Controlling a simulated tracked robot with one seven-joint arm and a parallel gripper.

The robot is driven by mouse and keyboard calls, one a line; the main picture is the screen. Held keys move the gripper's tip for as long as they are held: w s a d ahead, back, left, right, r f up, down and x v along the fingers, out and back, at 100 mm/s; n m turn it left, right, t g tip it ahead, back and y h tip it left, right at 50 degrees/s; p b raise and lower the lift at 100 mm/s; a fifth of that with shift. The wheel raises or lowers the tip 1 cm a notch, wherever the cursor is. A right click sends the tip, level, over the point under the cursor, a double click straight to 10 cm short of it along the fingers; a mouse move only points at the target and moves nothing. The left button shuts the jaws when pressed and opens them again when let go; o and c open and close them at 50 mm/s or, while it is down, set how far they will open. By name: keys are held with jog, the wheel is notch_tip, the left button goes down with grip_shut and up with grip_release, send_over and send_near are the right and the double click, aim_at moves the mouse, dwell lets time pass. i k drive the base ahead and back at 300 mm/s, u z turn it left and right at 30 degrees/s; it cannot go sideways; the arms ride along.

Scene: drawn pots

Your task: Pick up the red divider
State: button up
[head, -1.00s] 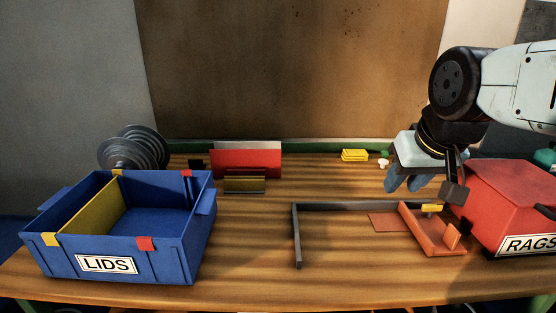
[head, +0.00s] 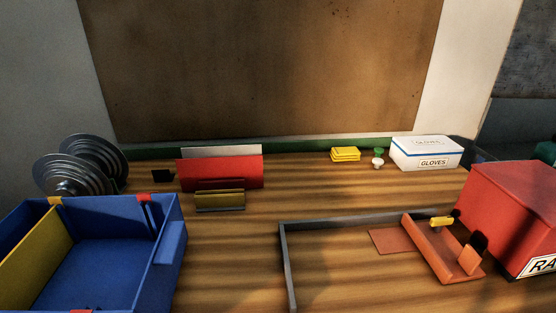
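The red divider (head: 220,171) is a flat red panel standing upright toward the back left of the wooden table. A pale grey panel (head: 222,152) stands right behind it. A lower olive-yellow piece (head: 219,200) stands in front and hides part of its lower edge. My gripper is not in the head view, and nothing is seen touching the red divider.
A blue bin (head: 160,250) with a yellow partition (head: 30,262) is at the lower left, beside grey discs (head: 72,170). A grey angled rail (head: 287,265), orange tray (head: 440,252), red box (head: 515,205) and gloves box (head: 427,153) are to the right.

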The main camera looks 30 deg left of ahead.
aim_at(191, 171)
jog(key=u, duration=0.15)
jog(key=i, duration=0.15)
jog(key=z, duration=1.65)
jog(key=k, duration=2.7)
jog(key=u, duration=1.1)
jog(key=i, duration=1)
jog(key=z, duration=0.05)
